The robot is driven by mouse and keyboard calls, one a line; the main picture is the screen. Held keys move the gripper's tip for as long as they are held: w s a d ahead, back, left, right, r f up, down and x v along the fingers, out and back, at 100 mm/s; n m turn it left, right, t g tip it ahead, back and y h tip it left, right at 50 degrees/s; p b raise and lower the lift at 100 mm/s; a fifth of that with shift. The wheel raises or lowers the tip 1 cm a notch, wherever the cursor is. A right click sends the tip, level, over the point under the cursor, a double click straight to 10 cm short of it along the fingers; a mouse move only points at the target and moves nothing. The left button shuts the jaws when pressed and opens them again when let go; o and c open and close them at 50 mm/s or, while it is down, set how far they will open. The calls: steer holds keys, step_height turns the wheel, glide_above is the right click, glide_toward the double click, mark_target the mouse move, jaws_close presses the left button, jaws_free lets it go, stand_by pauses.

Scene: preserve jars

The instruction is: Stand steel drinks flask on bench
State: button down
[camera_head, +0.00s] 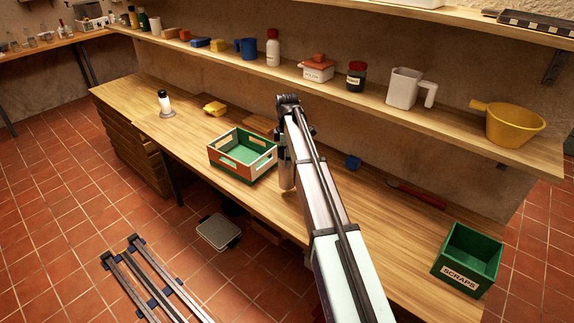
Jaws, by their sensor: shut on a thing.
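My arm reaches over the bench (205,133) from the bottom of the view and bends down at its far end. My gripper (280,138) is small, dark and mostly hidden behind the arm. It is shut on a pale metallic rounded thing, which looks like the steel drinks flask (286,176). Only a narrow strip of the flask shows at the left edge of my arm, just right of the green-and-orange crate. It looks roughly upright. I cannot tell whether its base touches the bench.
A green-and-orange crate (242,174) stands close left of the flask. Farther left are a yellow block (214,108) and a white, dark-topped bottle-like item (165,103). A green scraps bin (468,259) stands at right. A loaded shelf (455,124) runs above. Bench between crate and bottle is clear.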

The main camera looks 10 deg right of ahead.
steer(key=shift+f+p, duration=0.55)
steer(key=shift+f, duration=1.8)
steer(key=shift+c, duration=0.5)
jaws_free()
step_height(320, 180, up, 12)
steer(key=b, duration=0.3)
